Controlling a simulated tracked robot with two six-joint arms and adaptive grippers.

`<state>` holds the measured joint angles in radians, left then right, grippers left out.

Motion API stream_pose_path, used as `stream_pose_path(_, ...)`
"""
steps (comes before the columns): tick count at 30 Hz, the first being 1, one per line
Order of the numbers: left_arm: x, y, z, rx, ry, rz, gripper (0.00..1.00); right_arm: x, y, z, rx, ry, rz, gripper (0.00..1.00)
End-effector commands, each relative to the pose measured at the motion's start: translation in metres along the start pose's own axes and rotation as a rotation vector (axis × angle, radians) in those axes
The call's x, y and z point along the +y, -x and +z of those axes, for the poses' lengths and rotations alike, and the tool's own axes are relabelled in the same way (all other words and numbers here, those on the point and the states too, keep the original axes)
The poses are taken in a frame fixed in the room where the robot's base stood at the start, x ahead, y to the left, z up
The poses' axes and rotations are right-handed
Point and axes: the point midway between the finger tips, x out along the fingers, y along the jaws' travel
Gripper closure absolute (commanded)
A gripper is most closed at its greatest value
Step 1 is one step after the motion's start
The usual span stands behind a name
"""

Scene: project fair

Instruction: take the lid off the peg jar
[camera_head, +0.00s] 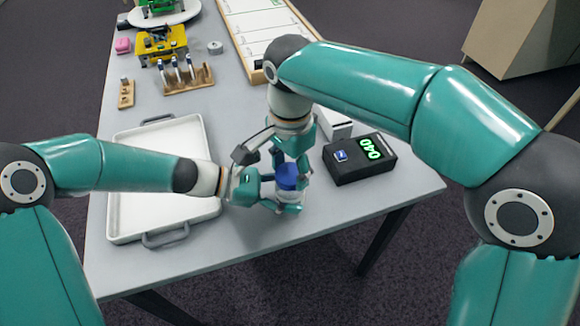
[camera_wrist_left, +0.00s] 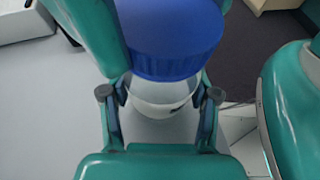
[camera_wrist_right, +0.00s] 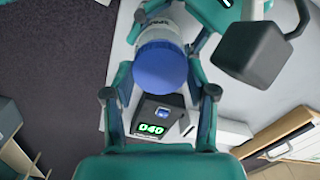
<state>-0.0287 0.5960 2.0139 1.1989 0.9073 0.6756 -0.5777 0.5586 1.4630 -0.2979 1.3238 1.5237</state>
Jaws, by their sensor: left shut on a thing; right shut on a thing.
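The peg jar (camera_head: 288,199) stands near the front right of the table with its blue lid (camera_head: 288,180) at its top. My left gripper (camera_head: 277,201) is shut around the jar's body from the left. In the left wrist view, the pale jar body (camera_wrist_left: 160,98) sits between its fingers below the blue lid (camera_wrist_left: 170,42). My right gripper (camera_head: 290,165) reaches down from above and is shut on the lid. In the right wrist view, the lid (camera_wrist_right: 160,67) lies between its fingers, with the jar body beyond. I see no clear gap between lid and jar.
A black box with a green display (camera_head: 362,158) stands close to the jar's right. An empty white tray (camera_head: 127,218) lies to the left. A wooden rack (camera_head: 187,82), a yellow block-like thing (camera_head: 160,45) and a partitioned board (camera_head: 262,22) are farther back. The table's front edge is near.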

Motion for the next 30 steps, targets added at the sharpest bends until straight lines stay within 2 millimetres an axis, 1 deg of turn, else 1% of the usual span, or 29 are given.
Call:
stream_pose_path(1,0.0019,0.0005,0.0000,0.000,0.002,0.006,1.00,0.0012,-0.0010,0.0009,-0.003,0.105,0.007,0.85)
stream_pose_path(3,0.0020,0.0005,-0.0001,0.000,0.002,0.006,1.00,0.0012,-0.0009,0.0006,-0.004,0.261,0.008,0.85)
stream_pose_path(14,0.0022,0.0009,-0.0001,0.000,0.001,0.007,1.00,0.0001,-0.0004,-0.0010,-0.006,1.060,0.010,0.85)
stream_pose_path(30,0.0013,0.0011,-0.0001,0.000,-0.001,0.004,1.00,-0.0019,0.0004,-0.0014,-0.007,2.266,0.013,0.85)
